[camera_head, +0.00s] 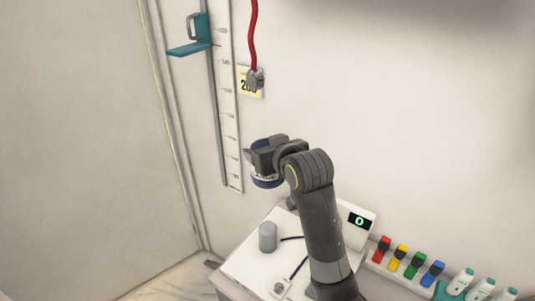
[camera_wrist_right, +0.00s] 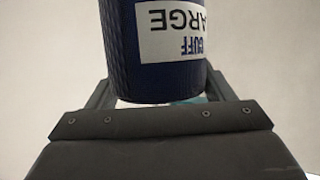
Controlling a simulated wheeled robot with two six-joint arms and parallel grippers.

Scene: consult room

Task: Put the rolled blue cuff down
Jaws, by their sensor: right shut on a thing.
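The rolled blue cuff (camera_wrist_right: 165,82) is dark blue with a white label reading "CUFF LARGE", upside down in the right wrist view. It fills the space between the jaws of my right gripper. In the head view, the cuff (camera_head: 267,181) shows below and behind the dark gripper (camera_head: 262,160), which is shut on it. The gripper holds it in the air, in front of the wall and above the white table top. Much of the cuff is hidden by the gripper in the head view. My left gripper is not in view.
The white table top (camera_head: 246,268) bears a grey cylinder (camera_head: 268,237), dark cables and a display (camera_head: 358,221) reading 0. A rail with several coloured items (camera_head: 415,265) runs at the right. A height scale (camera_head: 226,110) and a red cord (camera_head: 254,35) are on the wall.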

